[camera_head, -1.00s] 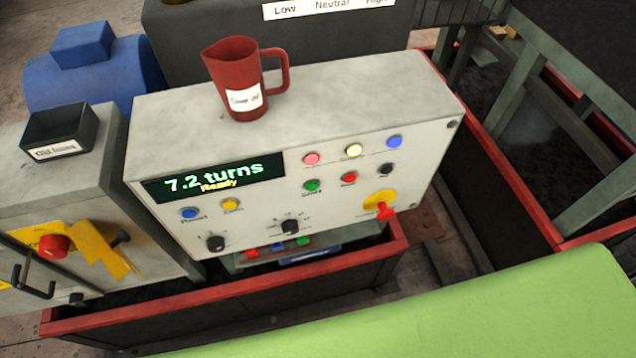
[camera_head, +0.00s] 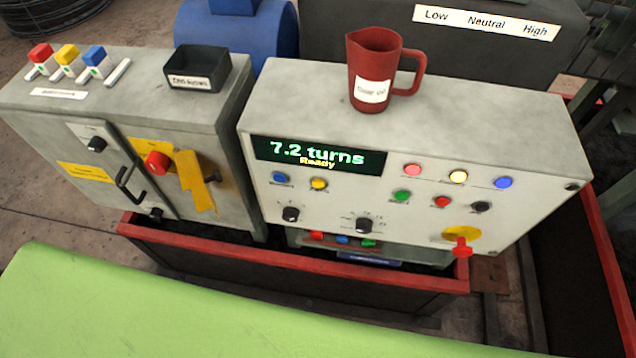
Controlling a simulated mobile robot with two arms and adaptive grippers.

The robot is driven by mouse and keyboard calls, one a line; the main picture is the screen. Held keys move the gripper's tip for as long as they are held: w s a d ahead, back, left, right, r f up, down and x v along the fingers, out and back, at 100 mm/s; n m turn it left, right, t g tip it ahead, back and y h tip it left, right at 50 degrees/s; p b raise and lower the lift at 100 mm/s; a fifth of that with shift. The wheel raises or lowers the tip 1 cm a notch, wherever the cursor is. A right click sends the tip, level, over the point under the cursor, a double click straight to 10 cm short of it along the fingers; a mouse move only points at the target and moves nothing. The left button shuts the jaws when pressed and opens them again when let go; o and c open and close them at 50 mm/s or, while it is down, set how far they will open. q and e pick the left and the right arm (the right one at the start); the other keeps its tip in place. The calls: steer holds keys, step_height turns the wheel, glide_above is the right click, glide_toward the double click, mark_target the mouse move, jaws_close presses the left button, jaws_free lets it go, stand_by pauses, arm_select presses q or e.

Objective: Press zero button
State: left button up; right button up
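The control box (camera_head: 420,130) has a light grey front panel. Its display (camera_head: 318,156) reads "7.2 turns" and "Ready". Below the display are a blue button (camera_head: 279,178) and a yellow button (camera_head: 318,184); their labels are too blurred to read surely, so I cannot tell which one is zero. Two black knobs sit lower on the panel. Neither gripper is in view.
A red jug (camera_head: 373,75) stands on top of the box. To the left, a grey cabinet (camera_head: 150,120) carries a black tray (camera_head: 196,72) and several coloured switches. A red-rimmed trough (camera_head: 300,262) runs below.

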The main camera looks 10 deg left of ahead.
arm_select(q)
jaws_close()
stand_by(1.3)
